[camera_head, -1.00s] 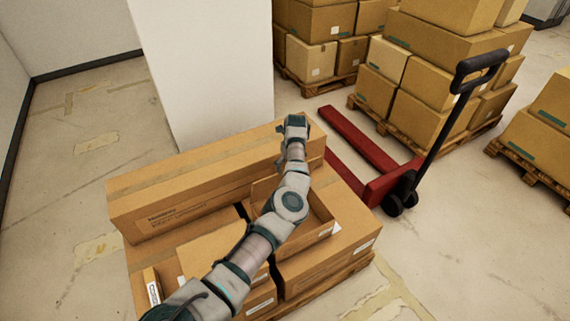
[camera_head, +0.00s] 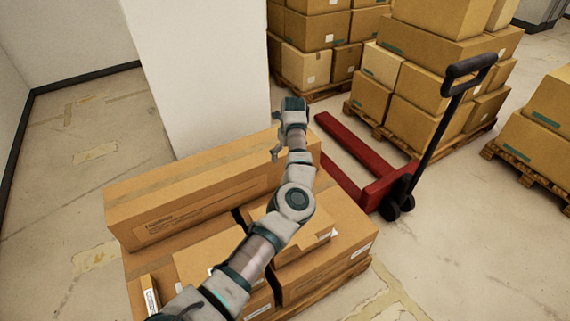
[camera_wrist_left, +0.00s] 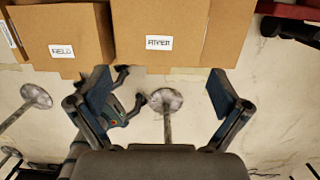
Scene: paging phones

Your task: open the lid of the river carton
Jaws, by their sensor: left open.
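My left gripper (camera_head: 284,128) is at the end of my arm, over the back edge of the carton stack in the head view. Its fingers (camera_wrist_left: 155,98) are spread and empty in the left wrist view. Below my arm is a smaller carton (camera_head: 303,244) with a white label, partly hidden by the arm; its top looks down. In the left wrist view one carton (camera_wrist_left: 62,25) is labelled FIELD. The label on the carton beside it (camera_wrist_left: 172,20) is too blurred to read surely, so I cannot confirm the river carton. What looks like my right gripper (camera_wrist_left: 128,98) shows behind my left finger.
A long carton (camera_head: 200,195) lies along the back of the stack. A white pillar (camera_head: 200,80) stands behind it. A red pallet jack (camera_head: 378,185) is to the right, with loaded pallets (camera_head: 430,120) beyond. Floor on the left is clear.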

